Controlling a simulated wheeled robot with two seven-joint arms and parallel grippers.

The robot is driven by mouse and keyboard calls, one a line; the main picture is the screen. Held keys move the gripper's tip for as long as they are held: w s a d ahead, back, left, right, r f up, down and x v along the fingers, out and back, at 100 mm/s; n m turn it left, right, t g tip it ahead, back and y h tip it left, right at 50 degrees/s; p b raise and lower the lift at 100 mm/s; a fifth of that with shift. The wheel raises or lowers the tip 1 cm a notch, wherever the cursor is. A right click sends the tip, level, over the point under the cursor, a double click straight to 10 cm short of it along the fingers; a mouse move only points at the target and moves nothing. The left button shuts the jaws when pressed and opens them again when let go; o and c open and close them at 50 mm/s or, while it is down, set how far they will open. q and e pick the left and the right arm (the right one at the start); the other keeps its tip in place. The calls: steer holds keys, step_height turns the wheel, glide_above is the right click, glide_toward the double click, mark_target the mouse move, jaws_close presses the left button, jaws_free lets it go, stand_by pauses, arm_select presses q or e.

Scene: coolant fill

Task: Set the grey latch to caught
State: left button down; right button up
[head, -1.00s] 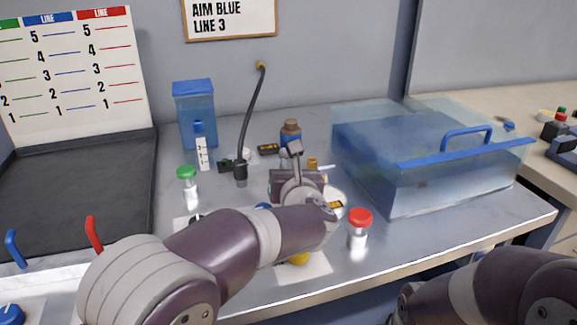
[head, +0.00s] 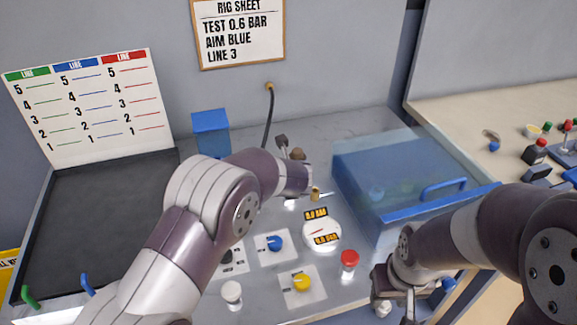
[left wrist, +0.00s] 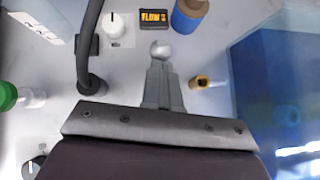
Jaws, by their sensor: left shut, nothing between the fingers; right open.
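I cannot pick out the grey latch for certain in either view. A small pale grey round knob (left wrist: 160,48) lies just beyond the left fingertips in the left wrist view. Whether it belongs to the latch, or touches the fingers, I cannot tell. My left gripper (left wrist: 160,66) is shut and empty, pointing at the panel. My right gripper (head: 409,303) is open at the bench's front edge, below the clear box (head: 402,209).
A black hose (head: 269,117) rises behind the left gripper. The dark tray (head: 90,215) at left is empty.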

arm_select(q)
steer(key=shift+w+a, duration=0.1)
steer(key=shift+w, duration=0.3)
steer(key=shift+w+r, duration=0.1)
steer(key=shift+w, duration=0.05)
stand_by(0.4)
